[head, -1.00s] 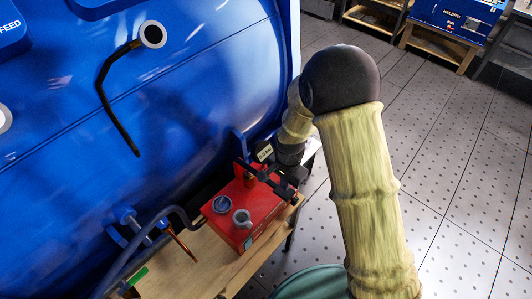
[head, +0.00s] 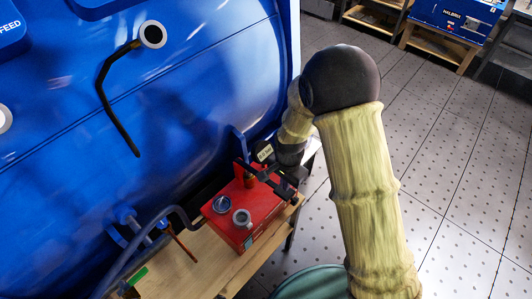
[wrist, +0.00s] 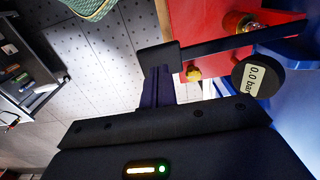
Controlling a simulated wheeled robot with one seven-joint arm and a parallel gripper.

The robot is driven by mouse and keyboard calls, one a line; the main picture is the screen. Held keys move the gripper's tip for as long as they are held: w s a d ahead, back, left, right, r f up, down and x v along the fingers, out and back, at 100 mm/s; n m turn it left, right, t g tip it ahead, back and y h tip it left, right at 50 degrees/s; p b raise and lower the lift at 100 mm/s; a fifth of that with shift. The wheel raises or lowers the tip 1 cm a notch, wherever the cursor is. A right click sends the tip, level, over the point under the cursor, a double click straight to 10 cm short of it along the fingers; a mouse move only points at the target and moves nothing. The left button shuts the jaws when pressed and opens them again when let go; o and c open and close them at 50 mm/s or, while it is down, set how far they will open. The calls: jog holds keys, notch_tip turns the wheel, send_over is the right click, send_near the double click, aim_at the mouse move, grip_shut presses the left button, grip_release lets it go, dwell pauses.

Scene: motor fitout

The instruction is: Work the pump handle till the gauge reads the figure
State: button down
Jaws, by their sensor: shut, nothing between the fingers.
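The red pump box (head: 258,208) stands on a wooden bench beside the big blue tank. The black pump handle (head: 259,176) runs slantwise above it; in the wrist view the handle (wrist: 235,40) is a flat bar ending in a dark block. The round black gauge (wrist: 258,77) reads 0.0 bar in the wrist view; its pale face also shows in the head view (head: 264,152). My gripper (wrist: 158,72) is shut and empty, its fingertips at the handle's end block. I cannot tell whether they touch it.
Tiled floor (head: 450,170) lies open to the right, with shelving beyond.

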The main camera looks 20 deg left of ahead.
aim_at(282, 191)
jog(key=shift+w+a+f+b, duration=0.15)
jog(key=shift+f+b, duration=0.75)
jog(key=shift+f, duration=0.45)
jog(key=shift+s+a+f+b, duration=0.15)
jog(key=shift+f+b, duration=0.75)
jog(key=shift+f, duration=0.45)
jog(key=shift+w+a+f+b, duration=0.15)
jog(key=shift+f+b, duration=0.75)
jog(key=shift+f, duration=0.45)
jog(key=r+p, duration=0.4)
jog(key=r, duration=0.1)
jog(key=r+p, duration=0.2)
jog(key=r, duration=0.1)
jog(key=shift+d+r, duration=0.15)
jog(key=shift+d, duration=0.25)
